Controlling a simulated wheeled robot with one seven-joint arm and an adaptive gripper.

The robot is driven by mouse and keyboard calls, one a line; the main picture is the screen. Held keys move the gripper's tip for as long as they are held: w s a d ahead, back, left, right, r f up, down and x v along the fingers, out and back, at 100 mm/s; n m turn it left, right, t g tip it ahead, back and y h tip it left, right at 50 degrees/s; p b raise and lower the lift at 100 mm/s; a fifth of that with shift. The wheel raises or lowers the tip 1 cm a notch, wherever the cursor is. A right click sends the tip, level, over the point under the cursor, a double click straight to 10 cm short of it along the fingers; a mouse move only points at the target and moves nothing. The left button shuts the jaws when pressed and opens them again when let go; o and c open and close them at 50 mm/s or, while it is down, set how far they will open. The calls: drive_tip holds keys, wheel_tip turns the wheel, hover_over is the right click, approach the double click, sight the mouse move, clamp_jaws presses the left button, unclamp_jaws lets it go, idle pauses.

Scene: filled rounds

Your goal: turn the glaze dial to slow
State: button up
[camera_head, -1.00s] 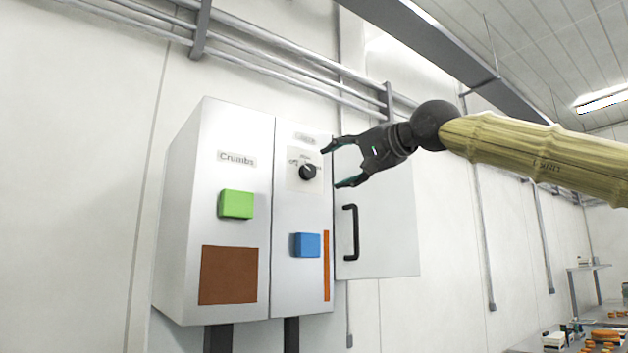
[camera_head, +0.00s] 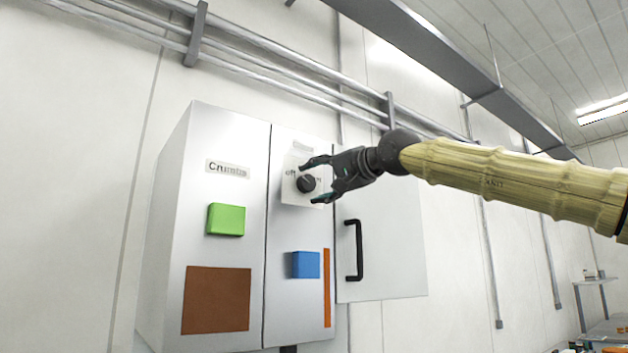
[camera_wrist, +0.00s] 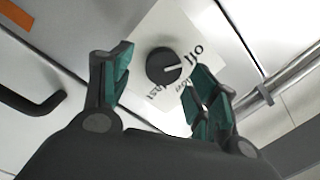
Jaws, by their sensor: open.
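The glaze dial (camera_head: 306,183) is a round black knob on a white plate on the right-hand panel of the wall cabinet. The wrist view shows the dial (camera_wrist: 163,66) with a pale pointer line aimed toward the word "off". Other words on the plate (camera_wrist: 192,38) are partly hidden by a finger. My gripper (camera_head: 318,180) is open, with its fingertips on either side of the dial in the head view. In the wrist view my gripper (camera_wrist: 160,72) has the dial between and a little beyond its fingertips. I cannot tell whether they touch it.
A green button (camera_head: 226,219) sits under the "Crumbs" label (camera_head: 227,168) on the left panel, above a brown patch (camera_head: 216,300). A blue button (camera_head: 305,264) is below the dial. A black handle (camera_head: 354,250) stands out from the panel at right.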

drive_tip(key=shift+s+a+r, duration=0.1)
drive_tip(key=shift+a+r, duration=0.15)
drive_tip(key=shift+a, duration=0.05)
drive_tip(key=shift+w+a, duration=0.2)
drive_tip(key=shift+w+a+f, duration=0.2)
drive_tip(key=shift+w+f, duration=0.1)
drive_tip(key=shift+w, duration=0.25)
drive_tip(key=shift+s+d+r, duration=0.1)
drive_tip(key=shift+s, duration=0.1)
drive_tip(key=shift+s+r, duration=0.1)
drive_tip(key=shift+s, duration=0.05)
drive_tip(key=shift+c, duration=1.2)
drive_tip(key=c, duration=0.8)
